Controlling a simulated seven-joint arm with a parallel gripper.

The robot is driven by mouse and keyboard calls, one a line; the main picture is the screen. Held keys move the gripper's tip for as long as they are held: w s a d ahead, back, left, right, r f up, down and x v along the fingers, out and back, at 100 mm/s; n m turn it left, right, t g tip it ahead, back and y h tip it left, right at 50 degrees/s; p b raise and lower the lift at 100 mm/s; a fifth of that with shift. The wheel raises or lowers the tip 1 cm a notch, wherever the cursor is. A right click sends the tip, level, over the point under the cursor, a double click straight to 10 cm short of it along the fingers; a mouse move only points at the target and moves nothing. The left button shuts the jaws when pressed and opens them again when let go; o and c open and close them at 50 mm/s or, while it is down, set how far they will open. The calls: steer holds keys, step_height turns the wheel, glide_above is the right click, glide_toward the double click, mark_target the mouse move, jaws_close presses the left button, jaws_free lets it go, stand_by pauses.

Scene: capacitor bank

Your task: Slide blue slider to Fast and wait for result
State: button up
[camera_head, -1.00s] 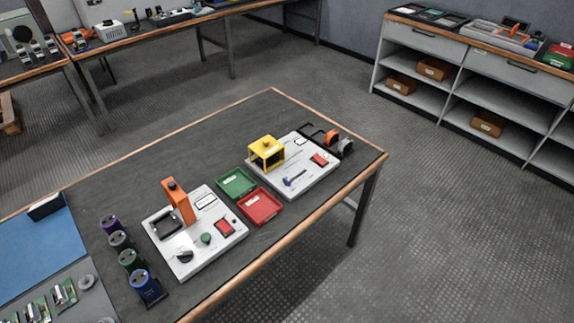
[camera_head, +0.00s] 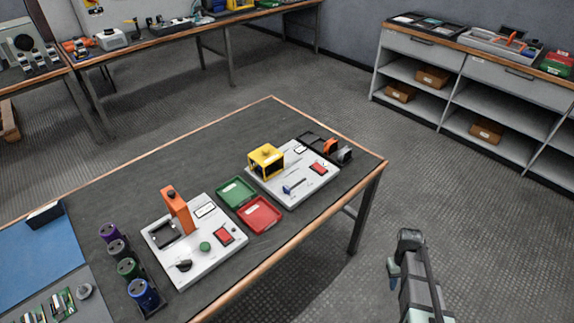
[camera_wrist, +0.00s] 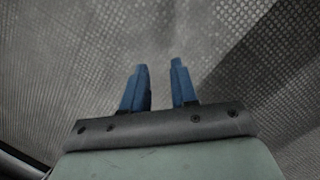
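The lettering beside the slider is too small to read. Part of my arm (camera_head: 415,280) rises at the lower right of the head view, beyond the table's edge and apart from the slider. In the wrist view, my gripper (camera_wrist: 160,68) has two blue fingers with an empty gap between them. Only floor shows beyond them.
A second white panel (camera_head: 208,264) with an orange post (camera_head: 177,209) stands nearer. Green (camera_head: 236,192) and red (camera_head: 259,214) trays lie between the panels. Several capacitors stand at left, including a blue one (camera_head: 142,293).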

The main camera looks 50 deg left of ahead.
steer(key=w+a+r+n+t, duration=0.1)
steer(key=w+a+r+n, duration=0.1)
steer(key=a+r, duration=0.4)
steer(key=w+a+r+n+t, duration=0.15)
steer(key=a+r, duration=0.25)
steer(key=a, duration=0.5)
step_height(320, 180, up, 21)
steer(key=n+y, duration=0.2)
steer(key=n, duration=0.4)
glide_above(286, 187)
steer(key=shift+m+g, duration=0.25)
steer(key=shift+g, duration=0.2)
steer(key=shift+d+f, duration=0.1)
steer(key=shift+f, duration=4.05)
jaws_close()
